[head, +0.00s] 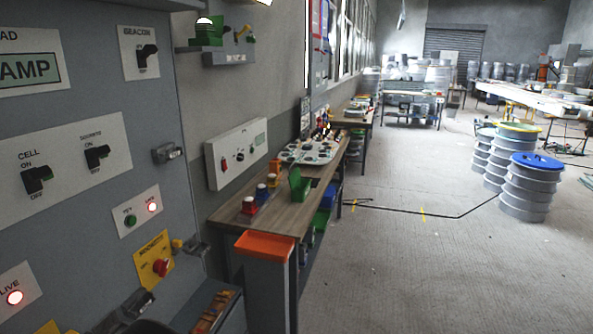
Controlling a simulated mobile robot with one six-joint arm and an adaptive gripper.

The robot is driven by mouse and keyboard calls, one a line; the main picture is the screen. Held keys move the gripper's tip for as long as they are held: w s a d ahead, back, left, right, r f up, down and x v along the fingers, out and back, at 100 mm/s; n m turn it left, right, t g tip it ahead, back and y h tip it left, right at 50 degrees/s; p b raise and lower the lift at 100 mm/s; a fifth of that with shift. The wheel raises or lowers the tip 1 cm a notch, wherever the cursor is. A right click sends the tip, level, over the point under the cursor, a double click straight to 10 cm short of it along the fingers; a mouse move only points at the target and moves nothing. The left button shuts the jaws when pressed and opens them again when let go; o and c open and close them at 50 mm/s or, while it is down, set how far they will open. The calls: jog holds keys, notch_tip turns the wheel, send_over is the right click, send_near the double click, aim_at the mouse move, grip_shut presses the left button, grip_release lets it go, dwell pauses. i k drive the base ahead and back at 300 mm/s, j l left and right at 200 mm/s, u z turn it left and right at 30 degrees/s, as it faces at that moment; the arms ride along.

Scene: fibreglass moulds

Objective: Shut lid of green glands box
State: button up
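A small green box (301,189) stands on the wooden workbench (262,222), towards its right edge. A green panel stands up at its back left, which looks like a raised lid; any label is too small to read. Another green item (207,32) sits on a grey wall shelf at the upper left, with a pale dome at its top. I cannot tell from any lettering which one is the glands box. My gripper is not in view.
A grey panel (95,185) with switches and lit buttons fills the left. An orange-topped bin (264,245) stands at the bench's near end. Grey drums (527,190) stand at right, and a black cable (430,213) crosses the floor. The floor right of the bench is otherwise mostly clear.

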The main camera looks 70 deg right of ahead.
aim_at(294, 177)
jog(key=z, duration=2.25)
jog(key=i+l, duration=0.15)
jog(key=i, duration=0.4)
jog(key=i+l, duration=0.2)
jog(key=i, duration=0.3)
jog(key=i+l, duration=0.15)
jog(key=i, duration=0.4)
jog(key=i+l, duration=0.15)
jog(key=i, duration=0.35)
jog(key=i+l, duration=0.2)
jog(key=i, duration=0.35)
jog(key=i+l, duration=0.15)
jog(key=i, duration=0.35)
